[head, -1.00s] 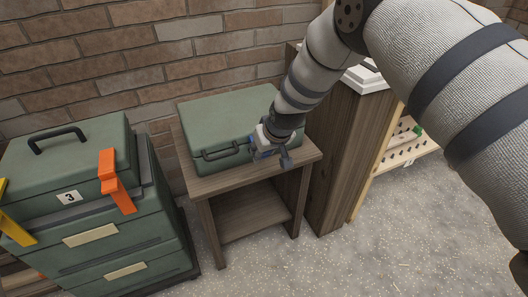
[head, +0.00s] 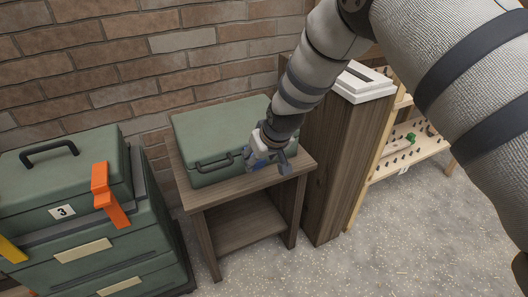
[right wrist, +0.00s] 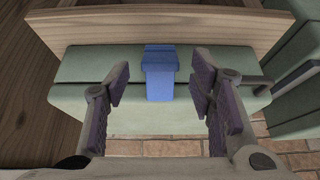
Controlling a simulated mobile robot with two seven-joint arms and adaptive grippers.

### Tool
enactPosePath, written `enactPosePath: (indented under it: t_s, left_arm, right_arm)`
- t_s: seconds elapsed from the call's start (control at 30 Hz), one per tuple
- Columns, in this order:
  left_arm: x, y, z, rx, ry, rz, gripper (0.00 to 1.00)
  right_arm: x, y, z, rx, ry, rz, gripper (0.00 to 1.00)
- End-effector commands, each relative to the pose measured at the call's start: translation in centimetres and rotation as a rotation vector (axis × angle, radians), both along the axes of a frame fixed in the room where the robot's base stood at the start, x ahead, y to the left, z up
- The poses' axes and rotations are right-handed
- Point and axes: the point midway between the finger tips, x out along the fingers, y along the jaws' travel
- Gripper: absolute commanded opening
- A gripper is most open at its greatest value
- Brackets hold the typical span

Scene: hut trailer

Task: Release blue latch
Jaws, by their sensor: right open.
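A green case (head: 215,130) lies closed on a small wooden side table, its dark handle (head: 213,162) on the front side. The blue latch (right wrist: 160,75) shows on the case's front in the right wrist view, upright in the middle of the picture. My right gripper (right wrist: 158,92) is open, its two fingers on either side of the latch with gaps to both. In the head view my right gripper (head: 266,160) is at the case's front right corner and mostly hides the latch. My left gripper is not in view.
The wooden side table (head: 235,190) has an open shelf below. A green toolbox stack (head: 85,225) with orange and yellow latches stands at the left. A wooden cabinet (head: 335,160) stands close on the right, with a pegboard shelf (head: 410,150) beyond. Brick wall behind; floor in front is clear.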

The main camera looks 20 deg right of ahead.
Motion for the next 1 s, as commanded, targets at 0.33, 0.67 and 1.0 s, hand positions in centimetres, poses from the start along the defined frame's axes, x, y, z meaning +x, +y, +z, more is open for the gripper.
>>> enactPosePath:
  t_s: [0.33,0.67,1.0]
  left_arm:
    - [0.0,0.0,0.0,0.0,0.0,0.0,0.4]
    - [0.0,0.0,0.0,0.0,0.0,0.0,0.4]
    - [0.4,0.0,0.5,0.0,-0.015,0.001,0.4]
  right_arm:
    - [-3.9,-0.2,7.0,0.0,0.0,0.0,0.5]
    - [-4.3,-0.2,7.6,0.0,0.002,0.0,0.5]
    - [-8.1,-0.2,2.8,0.001,0.087,-0.007,0.5]
